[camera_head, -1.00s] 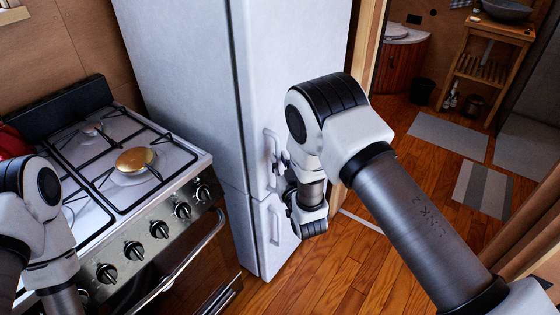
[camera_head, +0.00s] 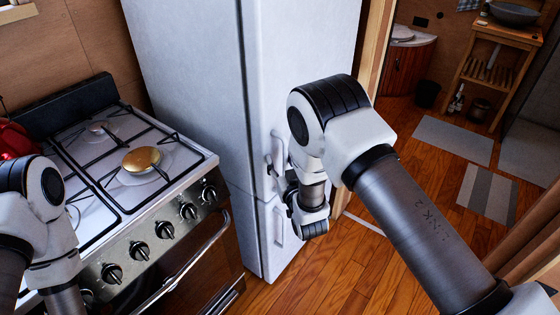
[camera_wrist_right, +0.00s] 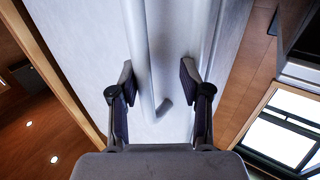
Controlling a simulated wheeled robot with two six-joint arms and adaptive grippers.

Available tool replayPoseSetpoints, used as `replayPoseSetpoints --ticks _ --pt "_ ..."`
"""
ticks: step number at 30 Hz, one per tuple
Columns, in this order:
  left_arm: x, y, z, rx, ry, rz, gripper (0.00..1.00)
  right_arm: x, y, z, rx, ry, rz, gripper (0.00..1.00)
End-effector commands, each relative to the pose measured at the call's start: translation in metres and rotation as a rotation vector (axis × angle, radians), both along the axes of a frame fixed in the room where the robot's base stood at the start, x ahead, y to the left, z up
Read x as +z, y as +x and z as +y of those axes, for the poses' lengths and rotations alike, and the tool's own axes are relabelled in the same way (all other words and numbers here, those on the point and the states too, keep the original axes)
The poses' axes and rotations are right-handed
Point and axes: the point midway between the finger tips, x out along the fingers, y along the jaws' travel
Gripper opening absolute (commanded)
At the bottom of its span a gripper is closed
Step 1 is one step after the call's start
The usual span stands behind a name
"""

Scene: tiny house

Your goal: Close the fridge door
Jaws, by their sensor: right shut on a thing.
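The white fridge (camera_head: 190,80) stands behind the stove, with its upper door (camera_head: 300,70) facing right in the head view. The upper door looks flush with the lower door; I cannot tell if a thin gap is left. My right gripper (camera_head: 276,168) is at the upper door's vertical handle (camera_head: 279,143), partly hidden by my own wrist.
A gas stove (camera_head: 130,235) with a front rail stands left of the fridge. A red kettle (camera_head: 14,140) sits at its left. To the right, wooden floor (camera_head: 345,265) is open toward a doorway, with mats (camera_head: 488,192) and a wooden stand (camera_head: 490,65) beyond.

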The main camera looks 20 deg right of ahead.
Motion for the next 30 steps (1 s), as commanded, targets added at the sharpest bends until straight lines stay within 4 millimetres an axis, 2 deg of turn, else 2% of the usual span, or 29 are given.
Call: replayPoseSetpoints --ticks 5,8,15,18,22,30 --pt "0.000 0.000 0.000 0.000 0.000 0.000 0.55 -0.003 -0.011 0.001 0.004 -0.001 0.006 0.41" --pt "0.000 0.000 0.000 0.000 0.000 0.000 0.55 -0.003 -0.031 0.000 0.004 -0.002 0.008 0.41" --pt "0.000 0.000 0.000 0.000 0.000 0.000 0.55 -0.002 -0.092 -0.004 0.004 -0.002 0.006 0.41" --pt "0.000 0.000 0.000 0.000 0.000 0.000 0.55 -0.002 -0.109 -0.005 0.003 0.000 0.005 0.41" --pt "0.000 0.000 0.000 0.000 0.000 0.000 0.55 -0.001 -0.119 -0.005 0.003 0.000 0.000 0.41" --pt "0.000 0.000 0.000 0.000 0.000 0.000 0.55 0.000 -0.119 -0.006 0.002 0.000 -0.001 0.41"
